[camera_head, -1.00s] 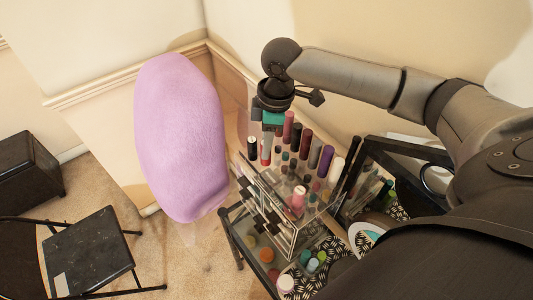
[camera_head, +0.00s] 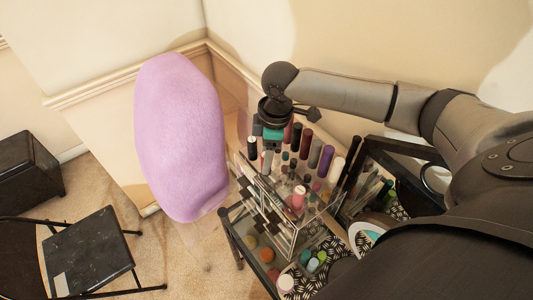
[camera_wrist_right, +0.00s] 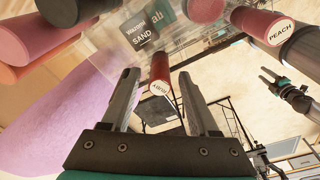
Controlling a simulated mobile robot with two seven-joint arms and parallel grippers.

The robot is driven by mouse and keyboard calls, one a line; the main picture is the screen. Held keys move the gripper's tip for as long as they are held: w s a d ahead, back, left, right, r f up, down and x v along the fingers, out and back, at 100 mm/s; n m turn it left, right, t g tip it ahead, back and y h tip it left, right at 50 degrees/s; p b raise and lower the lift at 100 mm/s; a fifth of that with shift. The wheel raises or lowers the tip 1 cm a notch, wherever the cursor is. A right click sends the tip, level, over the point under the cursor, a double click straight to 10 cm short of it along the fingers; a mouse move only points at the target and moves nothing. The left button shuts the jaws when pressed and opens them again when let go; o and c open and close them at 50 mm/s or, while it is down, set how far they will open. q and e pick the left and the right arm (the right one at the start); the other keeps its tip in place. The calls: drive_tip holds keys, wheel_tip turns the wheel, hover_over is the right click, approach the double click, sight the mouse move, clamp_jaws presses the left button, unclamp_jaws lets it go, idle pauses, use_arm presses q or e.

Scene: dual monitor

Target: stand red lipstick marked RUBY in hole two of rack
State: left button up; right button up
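The red lipstick (camera_wrist_right: 159,68) marked RUBY shows in the right wrist view, its labelled end facing the camera. It lies between the finger lines of my right gripper (camera_wrist_right: 158,75), with gaps on both sides. That gripper is open. In the head view my right gripper (camera_head: 267,158) points down at the back left of the clear rack (camera_head: 283,241), and the red lipstick is hidden there. The rack's hole numbers are not readable. My left gripper (camera_wrist_right: 270,78) shows small at the right of the wrist view, its prongs apart; it is out of the head view.
Several bottles and lipsticks stand close by, including a white one (camera_head: 336,171) and a purple one (camera_head: 325,160). A PEACH lipstick (camera_wrist_right: 262,25) and a SAND label (camera_wrist_right: 140,32) show in the wrist view. A pink oval (camera_head: 180,140) stands left of the rack.

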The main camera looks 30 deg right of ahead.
wheel_tip(320, 180, up, 12)
drive_tip(key=d, duration=0.1)
drive_tip(key=shift+s+d+r, duration=0.15)
drive_tip(key=shift+s, duration=0.2)
idle(0.7)
